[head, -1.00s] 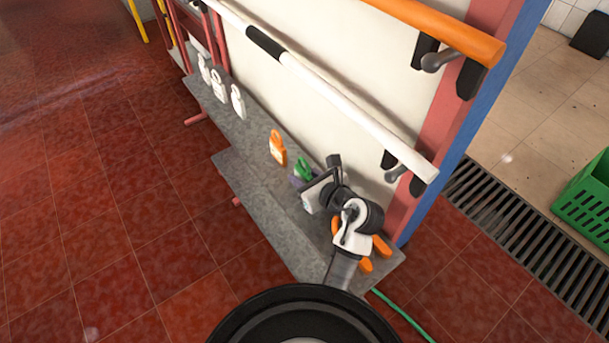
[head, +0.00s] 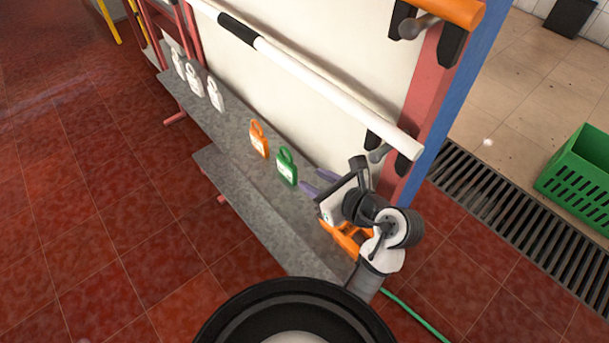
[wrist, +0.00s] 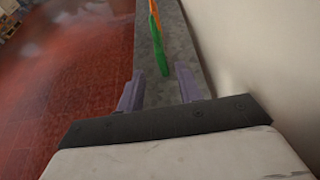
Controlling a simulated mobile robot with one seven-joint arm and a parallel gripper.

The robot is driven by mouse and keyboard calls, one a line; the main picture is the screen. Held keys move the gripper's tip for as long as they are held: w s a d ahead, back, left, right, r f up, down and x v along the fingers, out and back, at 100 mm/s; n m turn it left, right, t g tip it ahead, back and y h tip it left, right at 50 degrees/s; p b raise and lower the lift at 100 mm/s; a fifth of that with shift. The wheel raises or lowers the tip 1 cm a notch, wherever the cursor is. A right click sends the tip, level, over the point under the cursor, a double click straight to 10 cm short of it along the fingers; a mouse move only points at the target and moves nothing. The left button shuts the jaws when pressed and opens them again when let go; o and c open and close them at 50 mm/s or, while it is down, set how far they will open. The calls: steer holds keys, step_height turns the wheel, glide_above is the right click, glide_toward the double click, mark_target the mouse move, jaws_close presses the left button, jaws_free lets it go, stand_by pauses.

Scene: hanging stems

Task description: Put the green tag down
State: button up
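The green tag (head: 287,166) stands upright on the grey ledge (head: 240,155), leaning near the pale wall panel, with a white label on its face. In the wrist view the green tag (wrist: 158,48) shows edge-on, ahead of the fingers and apart from them. My gripper (head: 318,182) is to the right of the tag in the head view. Its two purple-grey fingers (wrist: 162,92) are spread wide with nothing between them but a view of the ledge.
An orange tag (head: 259,139) stands left of the green tag, and several white tags (head: 194,80) stand farther left. Orange pieces (head: 345,238) lie partly hidden by my arm. A white rail (head: 320,85) runs above the ledge. A green crate (head: 580,175) stands at right.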

steer(key=shift+s+d+r, duration=0.15)
steer(key=shift+s+d, duration=0.05)
steer(key=shift+s, duration=0.15)
